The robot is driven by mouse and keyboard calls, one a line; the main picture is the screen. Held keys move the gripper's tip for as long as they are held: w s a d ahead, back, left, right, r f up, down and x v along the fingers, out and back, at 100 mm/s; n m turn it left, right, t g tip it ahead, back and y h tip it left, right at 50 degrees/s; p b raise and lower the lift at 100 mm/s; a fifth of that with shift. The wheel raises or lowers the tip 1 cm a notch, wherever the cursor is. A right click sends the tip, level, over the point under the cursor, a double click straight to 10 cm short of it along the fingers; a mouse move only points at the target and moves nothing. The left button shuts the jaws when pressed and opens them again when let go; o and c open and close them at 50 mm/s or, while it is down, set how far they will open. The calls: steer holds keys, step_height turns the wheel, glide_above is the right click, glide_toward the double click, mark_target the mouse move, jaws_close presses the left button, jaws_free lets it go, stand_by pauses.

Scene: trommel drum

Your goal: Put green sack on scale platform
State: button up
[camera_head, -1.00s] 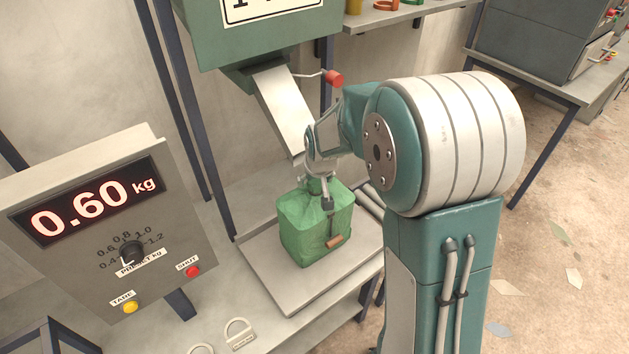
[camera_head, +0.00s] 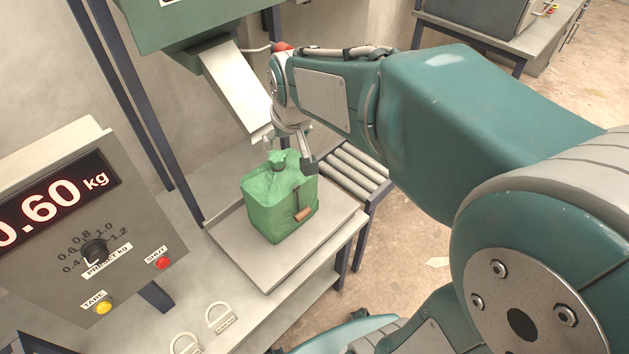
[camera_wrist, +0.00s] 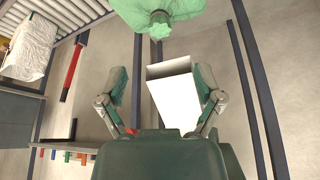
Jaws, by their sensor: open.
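The green sack (camera_head: 279,203) stands upright on the flat scale platform (camera_head: 242,252), under the hopper's chute. My gripper (camera_head: 290,158) is open just above and beside the sack's gathered top, and part of it is hidden by my wrist. In the wrist view the sack's green neck (camera_wrist: 160,24) is at the top edge, beyond the two spread fingers of my gripper (camera_wrist: 160,88). Nothing is between the fingers except the chute seen behind them. The scale display (camera_head: 50,212) reads 0.60 kg, with its left edge cut off.
A white chute (camera_head: 238,90) slopes down from the green hopper (camera_head: 190,18) close to my gripper. A roller conveyor (camera_head: 345,165) lies right of the platform. The control box has a yellow button (camera_head: 103,306) and a red button (camera_head: 163,263). A white sack (camera_wrist: 30,48) lies by the rollers.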

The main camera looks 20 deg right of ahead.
steer(key=s+r, duration=0.2)
steer(key=s, duration=1.5)
steer(key=shift+s+t, duration=0.35)
steer(key=shift+t, duration=0.05)
steer(key=shift+a, duration=0.1)
